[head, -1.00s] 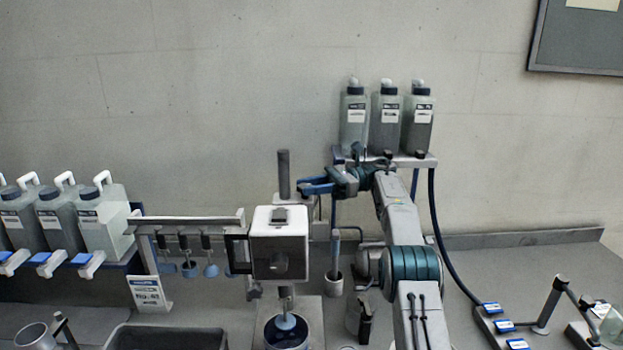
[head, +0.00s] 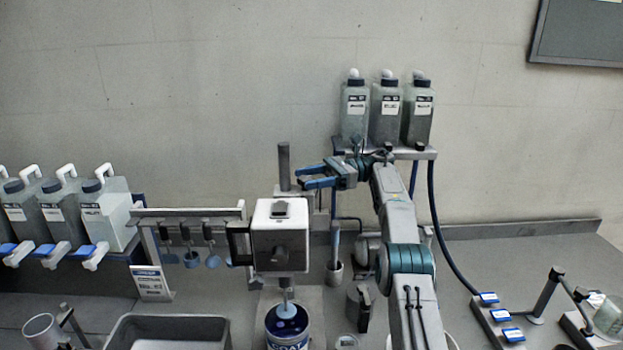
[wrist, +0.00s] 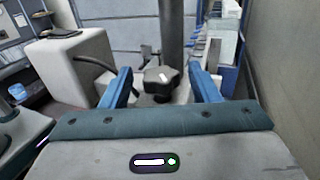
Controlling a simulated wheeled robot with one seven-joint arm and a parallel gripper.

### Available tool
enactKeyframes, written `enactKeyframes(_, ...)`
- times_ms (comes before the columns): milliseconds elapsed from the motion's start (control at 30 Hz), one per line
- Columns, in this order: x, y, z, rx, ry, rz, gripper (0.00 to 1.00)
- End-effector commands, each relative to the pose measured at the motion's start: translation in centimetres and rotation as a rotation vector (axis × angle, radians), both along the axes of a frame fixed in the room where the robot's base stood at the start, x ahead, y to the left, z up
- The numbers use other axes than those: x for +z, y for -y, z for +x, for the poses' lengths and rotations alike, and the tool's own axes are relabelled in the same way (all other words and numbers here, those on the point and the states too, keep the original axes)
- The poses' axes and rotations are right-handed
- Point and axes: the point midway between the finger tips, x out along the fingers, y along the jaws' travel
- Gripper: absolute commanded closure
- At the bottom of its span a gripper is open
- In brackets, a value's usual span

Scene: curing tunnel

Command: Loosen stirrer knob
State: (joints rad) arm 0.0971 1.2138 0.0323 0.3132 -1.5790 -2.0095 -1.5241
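The stirrer (head: 280,236) is a white box-shaped head on a dark vertical post (head: 284,166), above a can (head: 288,326) with blue contents. In the wrist view a dark lobed knob (wrist: 161,80) with a pale mark sits at the foot of the post (wrist: 172,30). My gripper (head: 299,178) is open, right of the post in the head view and pointing left. In the wrist view my gripper's two blue fingers (wrist: 162,84) stand apart on either side of the knob in the picture, with nothing held. In the head view the knob cannot be made out.
Several jugs (head: 386,112) stand on a raised shelf behind my arm. More jugs (head: 100,215) stand at the left. A rack with hanging stirrers (head: 190,213) is left of the stirrer head. A grey tray (head: 172,321) lies in front. The worktop at the right has free room (head: 510,255).

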Motion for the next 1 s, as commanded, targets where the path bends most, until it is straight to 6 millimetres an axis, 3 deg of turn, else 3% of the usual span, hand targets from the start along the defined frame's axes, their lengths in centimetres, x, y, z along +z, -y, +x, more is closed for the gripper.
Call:
enactKeyframes(333,0.2,0.0,0.0,0.000,-0.001,-0.001,0.44)
enactKeyframes(700,4.8,0.0,0.0,0.000,0.000,-0.001,0.44)
enactKeyframes(767,4.1,0.5,-0.1,-0.002,-0.002,0.002,0.44)
enactKeyframes(1000,5.0,1.9,-0.6,-0.001,-0.001,0.003,0.44)
